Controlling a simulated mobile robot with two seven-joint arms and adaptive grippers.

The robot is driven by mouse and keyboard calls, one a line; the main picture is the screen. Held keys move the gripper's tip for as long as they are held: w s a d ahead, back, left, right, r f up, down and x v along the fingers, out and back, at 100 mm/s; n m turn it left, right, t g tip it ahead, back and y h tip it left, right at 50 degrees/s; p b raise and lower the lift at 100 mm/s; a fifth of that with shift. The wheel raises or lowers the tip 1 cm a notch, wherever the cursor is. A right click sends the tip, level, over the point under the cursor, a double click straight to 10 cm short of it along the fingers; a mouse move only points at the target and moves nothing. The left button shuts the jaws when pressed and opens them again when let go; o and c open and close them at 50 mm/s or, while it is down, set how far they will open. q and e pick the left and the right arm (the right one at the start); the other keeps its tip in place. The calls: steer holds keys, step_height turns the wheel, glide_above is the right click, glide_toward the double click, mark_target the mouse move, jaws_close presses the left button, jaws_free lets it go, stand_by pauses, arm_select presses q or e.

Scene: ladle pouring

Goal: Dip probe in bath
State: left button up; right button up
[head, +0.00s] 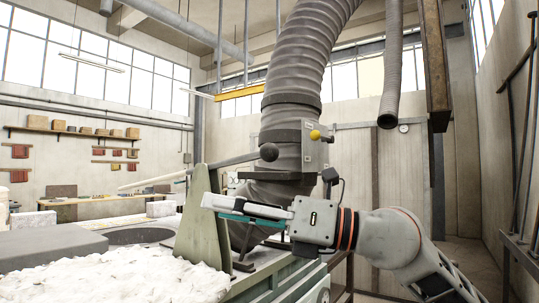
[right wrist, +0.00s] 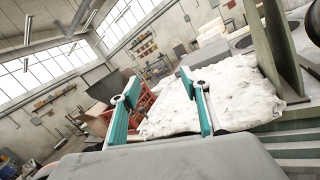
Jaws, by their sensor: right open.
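My right gripper (head: 250,214) comes in from the right with teal fingers beside an upright grey-green plate (head: 200,232). In the right wrist view the same gripper (right wrist: 158,80) has its two fingers apart, with nothing seen held between them. A long rod (head: 150,183), which may be the probe, slopes above the plate. It is pale at its left end and thicker and grey toward a dark ball (head: 269,152) at its right end. The gripper is below this ball and apart from it. A dark round opening (head: 140,237), likely the bath, lies left of the plate; its inside is mostly hidden.
A lumpy white blanket (head: 110,277) covers the near edge of the equipment. A thick ribbed duct (head: 300,60) hangs behind my right gripper, with a grey box and yellow knob (head: 315,135) on it. A workbench (head: 90,201) stands at the far left wall.

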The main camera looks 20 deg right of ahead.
steer(key=w+d+r+m+t+h, duration=0.2)
steer(key=w+d+r+t+h, duration=0.15)
steer(key=d+r, duration=0.2)
steer(key=m+t+h, duration=0.3)
steer(key=h, duration=0.2)
glide_toward(277, 152)
steer(key=x, duration=0.4)
steer(key=shift+w+a, duration=0.1)
steer(key=shift+a, duration=0.15)
steer(key=shift+w+r+h, duration=0.1)
steer(key=shift+w+h, duration=0.15)
steer(key=shift+h, duration=0.1)
steer(key=x, duration=0.7)
steer(key=shift+w+a, duration=0.1)
steer(key=shift+a, duration=0.05)
arm_select(q)
steer(key=shift+r, duration=0.1)
steer(key=shift+s, duration=0.1)
